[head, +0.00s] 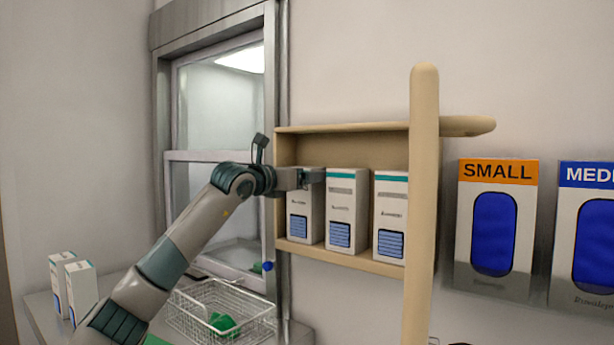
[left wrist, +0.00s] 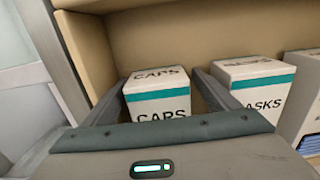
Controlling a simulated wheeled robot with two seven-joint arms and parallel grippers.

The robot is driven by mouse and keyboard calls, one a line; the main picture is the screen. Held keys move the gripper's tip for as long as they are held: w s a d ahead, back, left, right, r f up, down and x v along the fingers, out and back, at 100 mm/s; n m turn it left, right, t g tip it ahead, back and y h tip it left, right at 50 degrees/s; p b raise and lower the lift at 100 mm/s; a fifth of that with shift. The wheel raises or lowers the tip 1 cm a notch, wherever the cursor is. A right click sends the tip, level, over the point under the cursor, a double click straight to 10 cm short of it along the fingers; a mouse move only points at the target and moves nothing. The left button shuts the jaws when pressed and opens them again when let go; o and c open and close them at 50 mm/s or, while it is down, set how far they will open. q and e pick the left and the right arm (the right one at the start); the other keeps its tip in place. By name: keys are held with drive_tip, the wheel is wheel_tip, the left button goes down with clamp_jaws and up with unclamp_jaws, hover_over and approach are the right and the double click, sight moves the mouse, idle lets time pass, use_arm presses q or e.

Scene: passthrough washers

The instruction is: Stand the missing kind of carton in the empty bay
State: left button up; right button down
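The wooden wall box (head: 345,262) holds three white cartons with teal bands, all upright. The left carton (head: 300,213) is in the left bay; its top reads CAPS in the left wrist view (left wrist: 157,88). A middle carton (head: 341,205), whose label partly shows as MASKS (left wrist: 258,80), and a right carton (head: 391,210) stand beside it. My left gripper (head: 312,178) is at the top of the left carton, one finger on each side. Whether the fingers press on it is unclear. My right gripper is not in view.
Two more white cartons (head: 81,290) stand on the counter at the left. A wire basket (head: 190,318) with a green item sits below the window. A beige post (head: 422,200) rises before the box's right end. Glove dispensers (head: 495,176) hang at the right.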

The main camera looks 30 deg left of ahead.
use_arm(q)
drive_tip(key=shift+s+a+f, duration=0.1)
drive_tip(key=shift+s, duration=0.05)
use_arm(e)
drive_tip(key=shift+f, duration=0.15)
use_arm(q)
drive_tip(key=s+a+b, duration=0.1)
drive_tip(key=s+b, duration=0.7)
drive_tip(key=s, duration=0.9)
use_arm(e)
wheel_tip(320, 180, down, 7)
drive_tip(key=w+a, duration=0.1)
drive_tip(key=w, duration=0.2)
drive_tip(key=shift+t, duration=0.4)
use_arm(q)
drive_tip(key=shift+a, duration=0.1)
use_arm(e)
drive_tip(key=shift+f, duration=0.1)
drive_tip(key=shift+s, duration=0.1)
